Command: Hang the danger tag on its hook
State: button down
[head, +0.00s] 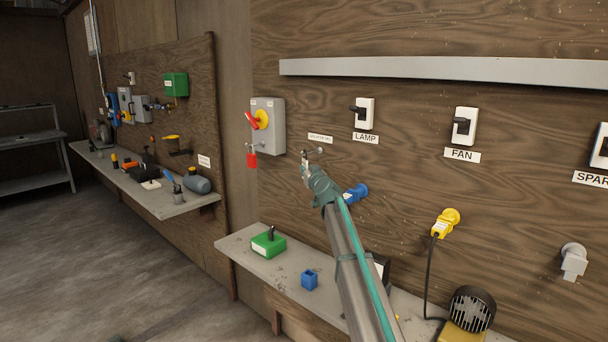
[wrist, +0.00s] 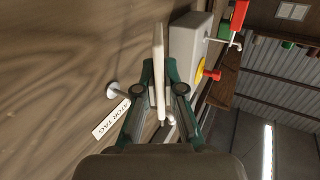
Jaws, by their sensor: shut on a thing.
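My gripper (head: 307,172) is shut on a thin, pale tag (wrist: 158,45), which shows nearly edge-on between the fingers in the wrist view (wrist: 160,75). The tag's printed face cannot be seen. A small metal hook with a round base (wrist: 112,91) sticks out of the wooden wall, left of the fingers in the wrist view and apart from the tag there. It shows small in the head view (head: 320,150), just right of my gripper's tip. A white label (wrist: 112,117) beside it ends in "TAG"; in the head view the label (head: 320,137) is above the hook.
A grey switch box (head: 269,127) with a red and yellow rotary handle is on the wall to the left, with a red padlock (head: 252,160) below. LAMP (head: 366,113) and FAN (head: 465,127) switches are to the right. A blue plug (head: 355,194) sits behind my arm, above a shelf (head: 240,247).

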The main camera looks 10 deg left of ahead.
jog(key=shift+w+d+f+b, duration=0.35)
jog(key=shift+f+b, duration=0.1)
jog(key=shift+b, duration=0.8)
dwell(0.6)
jog(key=c, duration=1.2)
grip_release()
jog(key=v, duration=1.2)
jog(key=shift+a, duration=0.1)
jog(key=shift+s, duration=0.1)
